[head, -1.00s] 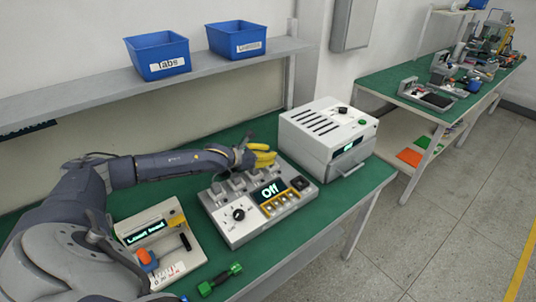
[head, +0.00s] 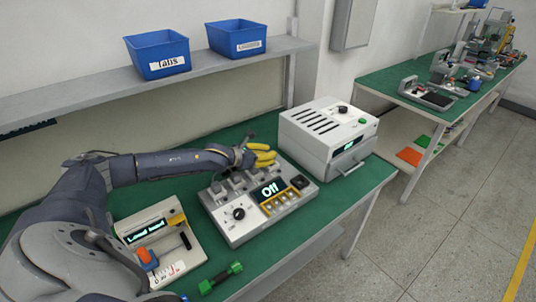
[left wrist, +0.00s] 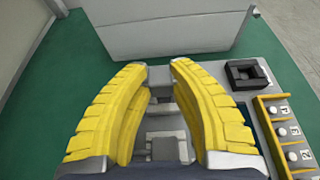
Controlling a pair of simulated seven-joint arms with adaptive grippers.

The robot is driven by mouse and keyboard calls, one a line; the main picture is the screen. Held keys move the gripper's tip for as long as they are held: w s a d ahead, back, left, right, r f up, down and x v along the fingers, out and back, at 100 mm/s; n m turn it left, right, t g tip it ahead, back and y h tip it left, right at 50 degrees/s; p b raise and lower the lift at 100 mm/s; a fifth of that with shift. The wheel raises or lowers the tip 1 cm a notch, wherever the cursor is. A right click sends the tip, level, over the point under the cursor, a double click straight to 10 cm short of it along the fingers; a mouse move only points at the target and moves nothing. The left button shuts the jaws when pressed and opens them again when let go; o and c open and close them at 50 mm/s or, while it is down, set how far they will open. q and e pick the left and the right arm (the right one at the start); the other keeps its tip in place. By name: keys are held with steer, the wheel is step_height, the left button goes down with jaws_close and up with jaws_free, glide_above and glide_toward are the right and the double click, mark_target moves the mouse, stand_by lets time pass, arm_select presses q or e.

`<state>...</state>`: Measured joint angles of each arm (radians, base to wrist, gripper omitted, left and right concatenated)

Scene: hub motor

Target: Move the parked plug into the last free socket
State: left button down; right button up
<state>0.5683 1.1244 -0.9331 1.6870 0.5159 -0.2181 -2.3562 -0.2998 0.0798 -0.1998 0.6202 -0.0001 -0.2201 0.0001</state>
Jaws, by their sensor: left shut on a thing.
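The control unit (head: 240,232) sits on the green bench with a lit display reading "Off". Several grey plugs (head: 219,190) stand along its back row. My left gripper (head: 264,156), with yellow fingers, is over the far right end of that row. In the left wrist view its fingers (left wrist: 158,78) are shut on a grey plug (left wrist: 160,76). A grey socket part (left wrist: 166,146) shows between the fingers; I cannot tell whether the plug is seated. A black square holder (left wrist: 248,74) on the unit's right looks empty; it also shows in the head view (head: 299,182). My right gripper is not in view.
A white box-shaped device (head: 328,138) stands close behind the gripper on the right. Blue bins (head: 157,55) sit on the shelf above.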

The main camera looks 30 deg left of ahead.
arm_select(q)
steer(key=shift+f, duration=1)
stand_by(0.4)
steer(key=c, duration=1.1)
jaws_free()
steer(key=shift+s, duration=0.15)
steer(key=v, duration=1)
steer(key=shift+s+a+r, duration=0.1)
steer(key=shift+s+a, duration=0.05)
steer(key=shift+a, duration=0.05)
steer(key=shift+s+a+r, duration=0.2)
steer(key=shift+s+r, duration=0.15)
steer(key=shift+s, duration=0.2)
